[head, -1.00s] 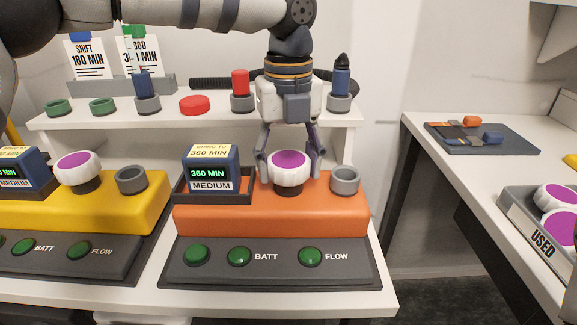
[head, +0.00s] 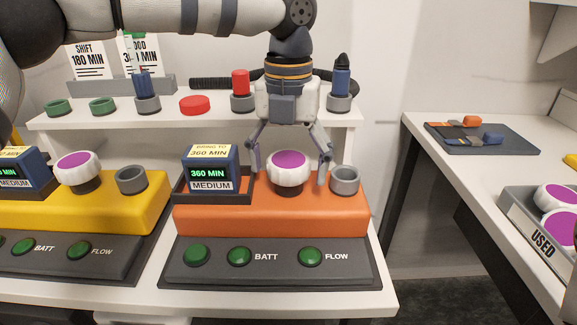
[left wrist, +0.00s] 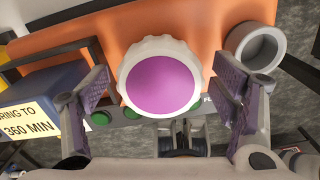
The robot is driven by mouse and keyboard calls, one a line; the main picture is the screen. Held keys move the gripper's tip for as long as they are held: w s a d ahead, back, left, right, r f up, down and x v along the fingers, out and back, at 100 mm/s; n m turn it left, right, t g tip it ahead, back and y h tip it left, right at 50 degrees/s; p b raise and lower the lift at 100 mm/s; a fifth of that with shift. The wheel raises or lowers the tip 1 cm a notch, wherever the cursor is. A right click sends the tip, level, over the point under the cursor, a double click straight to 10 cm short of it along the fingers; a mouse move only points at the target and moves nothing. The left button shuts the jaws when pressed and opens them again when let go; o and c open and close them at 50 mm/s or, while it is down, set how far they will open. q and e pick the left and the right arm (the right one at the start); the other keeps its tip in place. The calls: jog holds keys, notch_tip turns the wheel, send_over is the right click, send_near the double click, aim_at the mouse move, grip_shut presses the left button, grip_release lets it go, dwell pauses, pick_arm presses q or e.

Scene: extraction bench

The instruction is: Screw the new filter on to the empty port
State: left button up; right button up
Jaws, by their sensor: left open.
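A white filter with a purple top (head: 289,170) sits upright on a dark port of the orange unit (head: 270,215). The filter also shows in the left wrist view (left wrist: 160,80). My left gripper (head: 290,172) is open, with its fingers spread on either side of the filter and apart from it. In the left wrist view, clear gaps show between the filter and both finger pads. An empty grey port (head: 344,180) stands just right of the filter on the same unit; it also shows in the left wrist view (left wrist: 255,50). My right gripper is not in view.
A blue display box (head: 212,170) stands left of the filter. A yellow unit (head: 110,205) bears another purple-topped filter (head: 78,166) and an empty port (head: 131,180). A tray marked USED (head: 541,232) at right holds purple-topped filters. A shelf (head: 215,120) with caps runs behind.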

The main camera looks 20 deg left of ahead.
pick_arm(q)
jog(key=n, duration=0.8)
jog(key=shift+n, duration=0.4)
jog(key=n, duration=0.6)
jog(key=shift+n, duration=0.4)
jog(key=n, duration=0.4)
jog(key=shift+n, duration=0.3)
jog(key=n, duration=0.6)
jog(key=c, duration=1.3)
jog(key=m, duration=0.5)
jog(key=shift+m, duration=0.3)
jog(key=m, duration=0.2)
jog(key=shift+m, duration=0.4)
jog(key=m, duration=0.5)
jog(key=shift+m, duration=0.4)
jog(key=m, duration=1.3)
jog(key=shift+f, duration=0.1)
jog(key=o, duration=1.3)
